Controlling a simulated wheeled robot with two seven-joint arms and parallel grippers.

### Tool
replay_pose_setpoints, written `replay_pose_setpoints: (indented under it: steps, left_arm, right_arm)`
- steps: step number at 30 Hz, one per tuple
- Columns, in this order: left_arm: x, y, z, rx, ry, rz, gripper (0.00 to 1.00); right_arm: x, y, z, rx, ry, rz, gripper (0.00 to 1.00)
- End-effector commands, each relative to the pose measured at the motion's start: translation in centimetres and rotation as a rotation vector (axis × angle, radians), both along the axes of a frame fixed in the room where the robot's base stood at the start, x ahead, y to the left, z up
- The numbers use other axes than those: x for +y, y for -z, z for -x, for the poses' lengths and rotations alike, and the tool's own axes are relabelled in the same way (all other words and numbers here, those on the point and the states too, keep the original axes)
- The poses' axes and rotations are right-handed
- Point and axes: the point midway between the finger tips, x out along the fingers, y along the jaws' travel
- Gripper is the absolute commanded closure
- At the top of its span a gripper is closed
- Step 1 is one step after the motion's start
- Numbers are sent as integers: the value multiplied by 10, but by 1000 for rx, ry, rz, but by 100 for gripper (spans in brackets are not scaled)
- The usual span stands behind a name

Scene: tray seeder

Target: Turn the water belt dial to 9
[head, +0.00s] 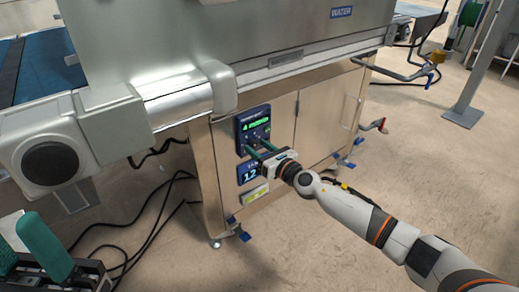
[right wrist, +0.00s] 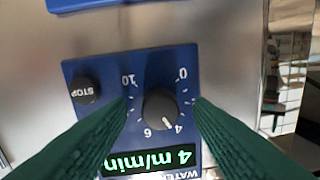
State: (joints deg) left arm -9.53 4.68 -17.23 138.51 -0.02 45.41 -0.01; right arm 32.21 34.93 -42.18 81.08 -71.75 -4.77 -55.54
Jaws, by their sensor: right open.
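The water belt panel (head: 241,139) is a dark blue plate with a lit green display on the steel cabinet's front. In the right wrist view its black dial (right wrist: 158,106) appears upside down, its white pointer near the 4. The display (right wrist: 152,159) reads 4 m/min. My right gripper (head: 257,149) is open in front of the panel. Its green fingers stand either side of the dial in the wrist view, with gaps; I cannot tell how far off the dial's face they are. My left gripper (head: 24,248) is open and empty at the lower left.
A black STOP button (right wrist: 85,91) sits beside the dial on the panel. Below is another panel (head: 248,173) showing 12, and a yellow-green label (head: 255,194). A roller housing (head: 180,105) juts out above left. Black cables (head: 150,228) lie on the floor at left.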

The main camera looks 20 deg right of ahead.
Motion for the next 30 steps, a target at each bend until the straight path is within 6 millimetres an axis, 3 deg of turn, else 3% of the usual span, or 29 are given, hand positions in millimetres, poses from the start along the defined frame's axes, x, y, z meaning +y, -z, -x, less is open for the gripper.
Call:
replay_pose_setpoints:
  steps: [2,10,20,30]
  left_arm:
    - [0,0,0,0,0,0,53]
    - [0,-1,0,-2,0,1,53]
    - [0,-1,0,-6,0,1,53]
    - [0,-3,0,-15,-1,-2,53]
  right_arm:
    - [0,0,0,0,0,0,55]
    - [0,0,0,0,0,0,98]
    - [0,1,1,18,1,-48,98]
    - [0,1,0,99,1,-274,98]
